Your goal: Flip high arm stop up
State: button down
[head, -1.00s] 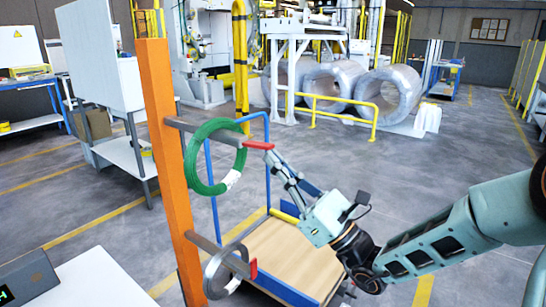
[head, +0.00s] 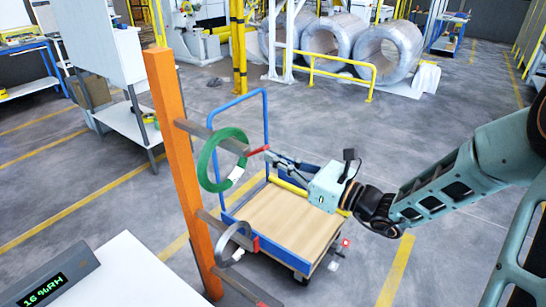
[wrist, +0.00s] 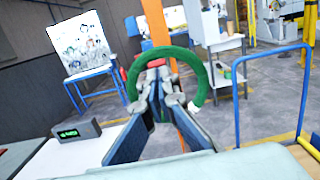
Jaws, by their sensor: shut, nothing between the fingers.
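The orange post (head: 172,150) carries a grey high arm (head: 205,132) with a green coil (head: 205,165) hanging around it. The red stop (head: 258,150) at the high arm's tip lies roughly in line with the arm, not upright. My gripper (head: 270,154) is shut and empty, with its fingertips at the outer end of the red stop. I cannot tell whether they touch. In the wrist view, the gripper (wrist: 158,85) is in front of the green coil (wrist: 205,75) and hides most of the high arm and its stop.
A lower arm on the post holds a grey coil (head: 222,250) and has an upright red stop (head: 256,244). A blue cart with a wooden deck (head: 290,225) stands below my gripper. A white table (head: 130,280) with a display box (head: 50,275) is at the front left.

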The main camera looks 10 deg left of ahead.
jog(key=shift+w+a+r+g+h+p, duration=0.1)
jog(key=shift+a+r+g+h+p, duration=0.15)
jog(key=shift+r+h+p, duration=0.75)
jog(key=shift+a+r+g+h+p, duration=0.15)
jog(key=shift+r+g+h+p, duration=0.2)
jog(key=shift+p, duration=1.25)
jog(key=shift+w+a+r+p, duration=0.3)
jog(key=shift+a+r+p, duration=0.1)
jog(key=shift+a+r, duration=0.15)
jog(key=shift+d, duration=0.1)
